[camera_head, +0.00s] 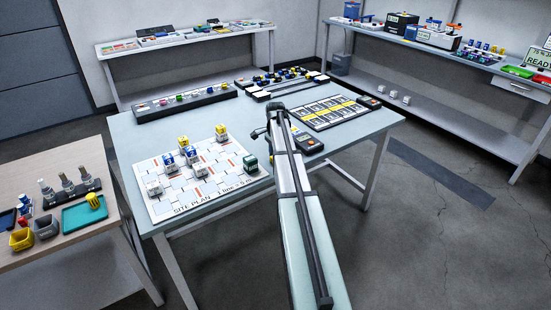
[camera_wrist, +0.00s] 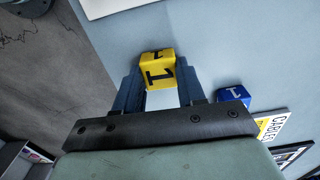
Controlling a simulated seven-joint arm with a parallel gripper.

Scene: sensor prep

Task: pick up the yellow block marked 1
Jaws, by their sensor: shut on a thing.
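The yellow block marked 1 (camera_wrist: 158,76) is between the two dark fingers of my gripper (camera_wrist: 160,84) in the wrist view. The fingers are shut on its sides, and a large black 1 faces the camera. Whether the block touches the pale table (camera_wrist: 215,60) or hangs just above it, I cannot tell. A blue block marked 1 (camera_wrist: 233,95) stands to the right of my right finger, apart from it. In the head view my own arm reaches over the table and hides the gripped block and the fingertips.
In the head view a site plan board (camera_head: 220,182) with several yellow, blue, white and green blocks lies left of my arm. A card board (camera_head: 334,112) and a dark handheld device (camera_head: 308,143) lie to the right. A dark rack (camera_head: 185,101) stands at the back.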

